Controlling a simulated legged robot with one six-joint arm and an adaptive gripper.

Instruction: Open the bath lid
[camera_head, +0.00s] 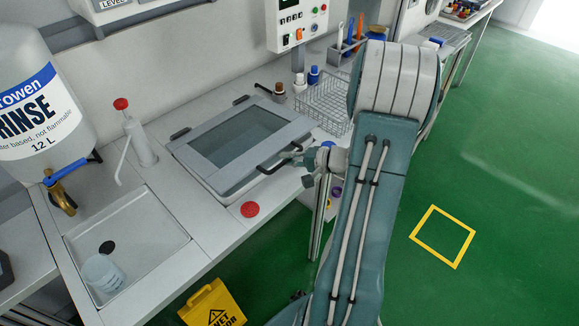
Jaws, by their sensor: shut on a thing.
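The bath lid (200,146) is a grey frame with a dark glass window, set in the bench top. It looks closed, lying about flat over the bath. A dark bar handle (279,161) runs along its right front edge. My gripper (287,159) is at this handle and shut on it. My arm comes in from the lower right, and its links hide part of the bench edge beyond the gripper. The fingertips are small and partly hidden in this view.
A red button (250,209) sits on the bench front. A wire basket (327,103) and small bottles (299,84) stand behind the lid. Left are a sink (150,225), a wash bottle (138,138) and a rinse tank (40,100). A yellow floor sign (212,304) stands below.

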